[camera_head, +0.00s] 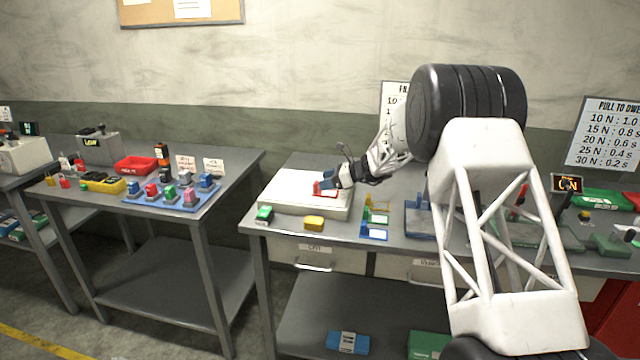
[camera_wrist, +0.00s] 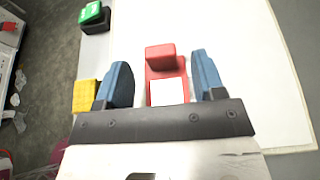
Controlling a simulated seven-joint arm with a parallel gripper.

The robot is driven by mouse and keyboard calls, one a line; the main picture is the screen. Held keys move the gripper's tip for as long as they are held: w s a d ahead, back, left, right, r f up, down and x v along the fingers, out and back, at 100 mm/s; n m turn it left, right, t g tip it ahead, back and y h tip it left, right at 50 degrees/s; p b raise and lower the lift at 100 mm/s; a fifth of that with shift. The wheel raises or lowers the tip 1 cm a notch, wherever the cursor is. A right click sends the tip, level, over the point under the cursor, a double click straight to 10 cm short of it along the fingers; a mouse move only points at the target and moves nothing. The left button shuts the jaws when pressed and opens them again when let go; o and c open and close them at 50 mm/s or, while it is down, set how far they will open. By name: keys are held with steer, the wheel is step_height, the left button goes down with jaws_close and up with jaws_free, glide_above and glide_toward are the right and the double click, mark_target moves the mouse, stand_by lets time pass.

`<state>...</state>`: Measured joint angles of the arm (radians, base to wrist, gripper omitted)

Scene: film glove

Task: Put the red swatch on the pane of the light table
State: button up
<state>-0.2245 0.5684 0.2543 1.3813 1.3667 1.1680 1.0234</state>
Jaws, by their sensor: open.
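The red swatch (camera_head: 325,188) is on the white pane of the light table (camera_head: 293,188), near the pane's right side in the head view. In the wrist view the red swatch (camera_wrist: 164,72) shows a raised red block at one end and a white square at the other. My gripper (camera_head: 332,180) is at the swatch with its blue fingers open. In the wrist view the fingers of my gripper (camera_wrist: 161,64) stand on either side of the swatch, with a gap on both sides. The head view partly hides the swatch behind the fingers.
A green-topped block (camera_head: 265,214) and a yellow block (camera_head: 314,223) stand by the light table's front edge. Blue and yellow stands (camera_head: 374,225) are to its right. A blue tray of coloured swatches (camera_head: 172,194) is on the left table. The pane's left part is clear.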

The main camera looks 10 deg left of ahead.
steer(key=v, duration=0.8)
steer(key=shift+d, duration=0.1)
stand_by(0.7)
steer(key=shift+s+d+r, duration=0.15)
steer(key=shift+s+r, duration=0.05)
steer(key=s+d+r+n+h, duration=0.25)
steer(key=s+d+r, duration=0.25)
steer(key=s, duration=0.6)
steer(key=s+d+r+n+h, duration=0.2)
steer(key=s+d+r+n, duration=0.3)
steer(key=s, duration=0.5)
steer(key=s+d+r+n+h, duration=0.2)
steer(key=s+d+r, duration=0.35)
steer(key=s, duration=0.55)
steer(key=s+d+f+n+t+h, duration=0.1)
steer(key=s+d, duration=0.4)
steer(key=s, duration=0.6)
steer(key=s+d+f+n+h, duration=0.2)
steer(key=s+d+n+h, duration=0.1)
steer(key=s, duration=0.9)
steer(key=s+d+f+n+t+h, duration=0.1)
steer(key=s+d+f+n+h, duration=0.1)
steer(key=s+d, duration=0.5)
steer(key=s+n+h, duration=0.1)
steer(key=s+n, duration=0.1)
steer(key=s, duration=0.3)
steer(key=shift+d+f+t, duration=0.25)
steer(key=shift+f+t, duration=0.05)
